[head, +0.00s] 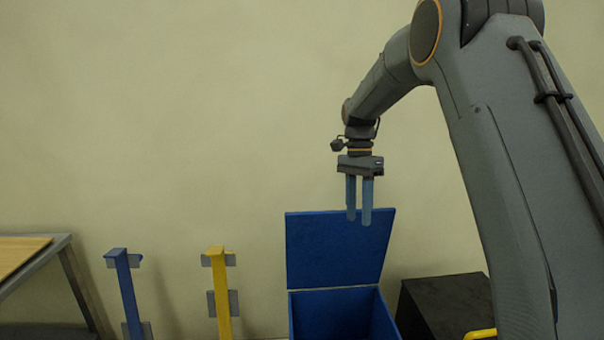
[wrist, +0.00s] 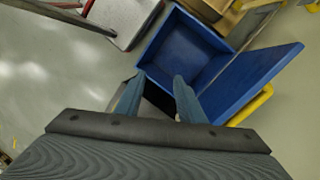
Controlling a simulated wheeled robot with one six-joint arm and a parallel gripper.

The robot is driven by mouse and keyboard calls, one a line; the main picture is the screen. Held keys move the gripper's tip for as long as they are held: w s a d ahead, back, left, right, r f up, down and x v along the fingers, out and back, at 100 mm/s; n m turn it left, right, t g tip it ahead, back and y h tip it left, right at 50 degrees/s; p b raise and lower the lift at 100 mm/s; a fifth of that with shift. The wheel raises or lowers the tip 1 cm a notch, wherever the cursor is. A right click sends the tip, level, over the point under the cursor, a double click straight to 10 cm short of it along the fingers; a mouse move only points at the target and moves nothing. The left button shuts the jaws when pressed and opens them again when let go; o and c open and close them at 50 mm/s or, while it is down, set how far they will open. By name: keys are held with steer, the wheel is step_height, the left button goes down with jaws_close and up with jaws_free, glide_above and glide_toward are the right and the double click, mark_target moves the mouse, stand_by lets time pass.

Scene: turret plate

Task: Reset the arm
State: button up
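My gripper (head: 359,215) hangs from my grey arm with its two blue-grey fingers pointing down. In the head view it is in front of the raised lid of a blue box (head: 343,312). The fingers are apart with a gap between them, and nothing shows between them. In the wrist view my gripper (wrist: 155,84) also shows spread fingers, and the open blue box (wrist: 185,50) lies beyond the fingertips. The box looks empty inside.
A blue post (head: 127,290) and a yellow post (head: 219,290) stand left of the box. A table (head: 25,262) is at the far left. A black box (head: 447,305) stands to the right, with a yellow bar (head: 480,334) beside it. The air around my gripper is clear.

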steer(key=s+d+f+n+t+b, duration=0.1)
steer(key=s+f+n, duration=0.3)
steer(key=s, duration=0.5)
steer(key=s+d+f+n+t+b, duration=0.1)
steer(key=s+d+f+n+b, duration=0.1)
steer(key=s+f, duration=0.4)
steer(key=s+d+f+n+b, duration=0.1)
steer(key=s+f+n+b, duration=0.2)
steer(key=s, duration=1.1)
step_height(320, 180, down, 3)
steer(key=n, duration=0.2)
steer(key=shift+d+n+t, duration=0.25)
steer(key=shift+n+t, duration=0.15)
